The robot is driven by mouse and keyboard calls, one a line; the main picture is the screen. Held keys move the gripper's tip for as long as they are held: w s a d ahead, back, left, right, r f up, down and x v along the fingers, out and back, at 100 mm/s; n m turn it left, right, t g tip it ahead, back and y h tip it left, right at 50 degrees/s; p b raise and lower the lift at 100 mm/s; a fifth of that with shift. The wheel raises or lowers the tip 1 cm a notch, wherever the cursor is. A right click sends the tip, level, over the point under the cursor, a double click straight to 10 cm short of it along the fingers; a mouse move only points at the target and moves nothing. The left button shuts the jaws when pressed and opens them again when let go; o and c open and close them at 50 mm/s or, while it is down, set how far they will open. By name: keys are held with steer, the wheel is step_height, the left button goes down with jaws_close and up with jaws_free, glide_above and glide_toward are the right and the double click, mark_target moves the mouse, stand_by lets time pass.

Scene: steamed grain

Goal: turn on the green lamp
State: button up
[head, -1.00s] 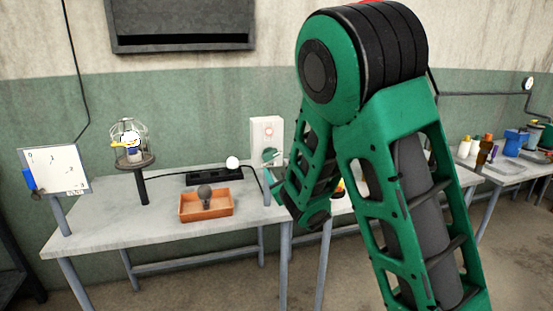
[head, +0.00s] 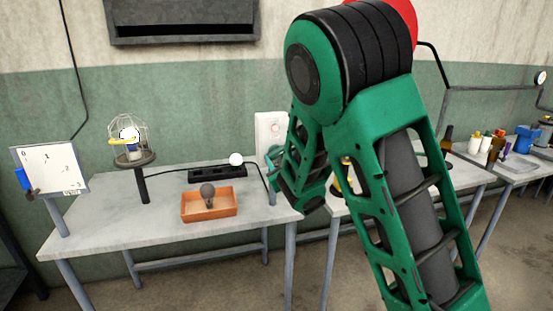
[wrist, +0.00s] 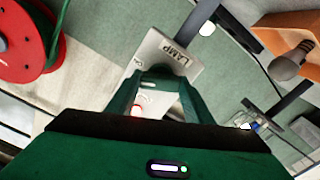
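A white box (head: 268,126) with a small reddish spot on its front stands at the back right of the near table. In the head view my gripper (head: 275,157) is in front of the box, partly hidden by my arm. I cannot tell whether it touches the box. No lit green lamp is clear.
An orange tray (head: 190,212) holds a grey bulb (head: 207,191). A white ball-shaped bulb (head: 236,159) is by a black strip (head: 203,176). A red reel (wrist: 25,45) shows in the wrist view.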

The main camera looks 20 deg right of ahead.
steer(key=c, duration=0.3)
steer(key=shift+d+m, duration=0.1)
steer(key=shift+m, duration=1.3)
steer(key=shift+f+m, duration=0.1)
steer(key=shift+m, duration=1.2)
steer(key=o, duration=1)
steer(key=shift+o, duration=0.2)
steer(key=shift+s, duration=0.15)
